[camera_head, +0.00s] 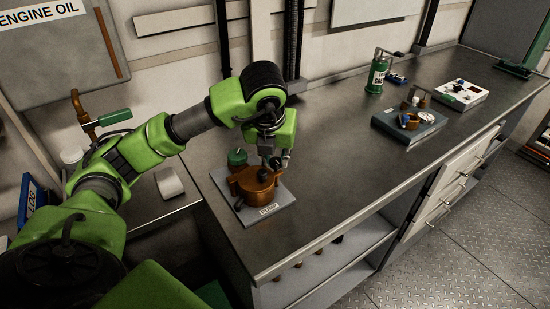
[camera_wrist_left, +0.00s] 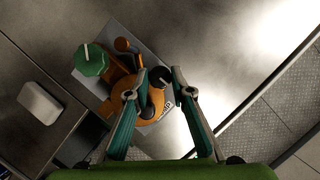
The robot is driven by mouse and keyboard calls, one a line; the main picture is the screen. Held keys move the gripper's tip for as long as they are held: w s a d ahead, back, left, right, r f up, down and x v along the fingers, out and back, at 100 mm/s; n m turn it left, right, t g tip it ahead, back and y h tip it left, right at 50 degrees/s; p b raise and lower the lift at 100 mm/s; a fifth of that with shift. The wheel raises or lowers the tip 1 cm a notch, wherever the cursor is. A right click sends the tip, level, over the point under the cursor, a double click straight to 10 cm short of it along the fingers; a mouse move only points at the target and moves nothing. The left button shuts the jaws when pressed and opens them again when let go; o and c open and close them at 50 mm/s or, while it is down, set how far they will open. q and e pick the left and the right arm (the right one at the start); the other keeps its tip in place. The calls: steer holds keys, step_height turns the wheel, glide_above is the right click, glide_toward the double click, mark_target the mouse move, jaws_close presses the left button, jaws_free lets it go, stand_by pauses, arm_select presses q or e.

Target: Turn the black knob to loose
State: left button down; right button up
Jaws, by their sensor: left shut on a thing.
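The black knob (camera_wrist_left: 160,77) sits on an orange-brown metal housing (camera_wrist_left: 153,102) and has a pale mark on its top. In the head view the housing (camera_head: 254,190) stands on a grey plate (camera_head: 286,195) near the bench's left end. My left gripper (camera_head: 273,160) reaches down onto it from above. In the left wrist view its fingertips (camera_wrist_left: 158,92) lie on both sides of the black knob, shut on it. Part of the knob and housing is hidden by the fingers. My right gripper is not in view.
A green knob (camera_wrist_left: 91,59) with a white line is beside the housing. A pale block (camera_head: 169,182) lies to the left. The bench middle is clear.

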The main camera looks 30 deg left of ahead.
arm_select(q)
steer(key=c, duration=2.1)
jaws_free()
steer(key=v, duration=1.2)
steer(key=shift+s, duration=0.1)
